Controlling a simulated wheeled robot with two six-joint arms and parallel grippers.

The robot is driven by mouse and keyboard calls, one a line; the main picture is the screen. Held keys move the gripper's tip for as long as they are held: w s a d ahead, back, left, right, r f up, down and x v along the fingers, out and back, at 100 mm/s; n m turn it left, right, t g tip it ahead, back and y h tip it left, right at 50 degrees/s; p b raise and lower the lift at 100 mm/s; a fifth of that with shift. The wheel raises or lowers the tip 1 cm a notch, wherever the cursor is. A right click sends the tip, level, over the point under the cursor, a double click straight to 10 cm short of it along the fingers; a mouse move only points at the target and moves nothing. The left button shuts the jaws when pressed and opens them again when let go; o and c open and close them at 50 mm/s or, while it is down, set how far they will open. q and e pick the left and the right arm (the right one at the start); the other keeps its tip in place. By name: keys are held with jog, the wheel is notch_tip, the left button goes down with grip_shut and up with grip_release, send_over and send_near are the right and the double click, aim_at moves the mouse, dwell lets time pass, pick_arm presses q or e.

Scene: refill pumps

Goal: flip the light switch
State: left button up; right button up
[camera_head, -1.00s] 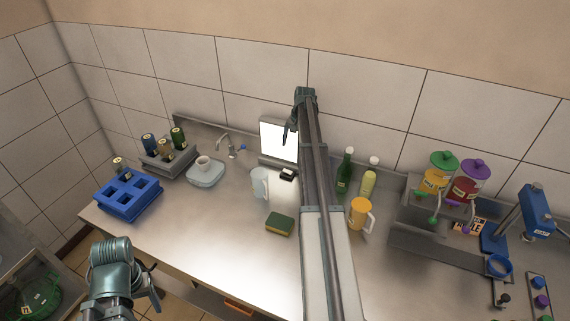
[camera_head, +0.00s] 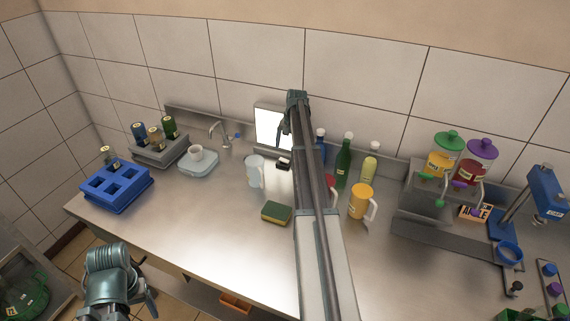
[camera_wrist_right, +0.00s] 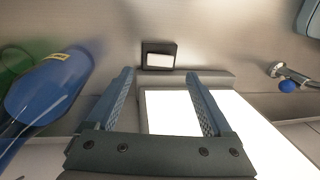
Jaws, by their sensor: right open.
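The light switch (camera_head: 284,163) is a small black box with a white rocker, on the steel counter in front of a glowing white panel (camera_head: 268,128). In the right wrist view the switch (camera_wrist_right: 158,61) lies just beyond the fingertips, centred between them, and the glowing panel (camera_wrist_right: 172,112) fills the space behind the fingers. My right gripper (camera_head: 284,130) is open and empty, above the panel and switch in the head view; it also shows in the wrist view (camera_wrist_right: 160,73). No contact with the switch shows. My left gripper (camera_head: 147,280) is at the lower left, away from the switch.
A clear jug (camera_head: 255,172) and a sponge (camera_head: 276,212) are near the switch. A green bottle (camera_head: 343,162) and an orange mug (camera_head: 360,203) stand right of my arm. A tap (camera_head: 218,132) and blue rack (camera_head: 117,188) are left. The front-left counter is clear.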

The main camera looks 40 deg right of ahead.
aim_at(284, 160)
jog(key=f+b, duration=0.4)
jog(key=f, duration=0.1)
jog(key=shift+w+a+f, duration=0.2)
jog(key=shift+w, duration=0.2)
jog(key=shift+c, duration=0.2)
